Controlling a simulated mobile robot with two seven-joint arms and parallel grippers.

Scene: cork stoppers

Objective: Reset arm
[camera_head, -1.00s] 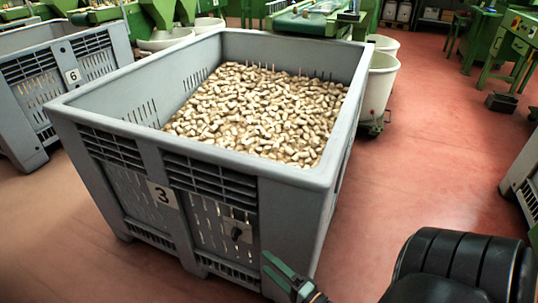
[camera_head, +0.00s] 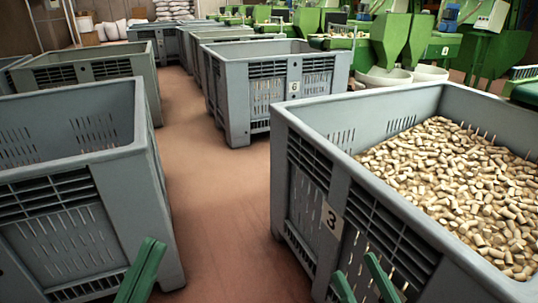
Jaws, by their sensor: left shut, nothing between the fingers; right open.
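My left gripper (camera_head: 142,268) shows at the bottom left as green fingers held together, with nothing between them. It is in front of the grey crate at the left. My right gripper (camera_head: 358,278) shows at the bottom centre as two green fingers spread apart and empty. It is in front of the side of the grey crate marked 3 (camera_head: 300,178). The cork stoppers (camera_head: 450,185) lie in a heap inside that crate, away from both grippers. The rest of both arms is out of view.
An empty-looking grey crate (camera_head: 140,160) stands at the near left. The crate marked 6 (camera_head: 262,100) and several others stand further back. Reddish floor (camera_head: 215,210) is clear between the crates. Green machines (camera_head: 390,40) stand over pale tubs (camera_head: 385,78) behind.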

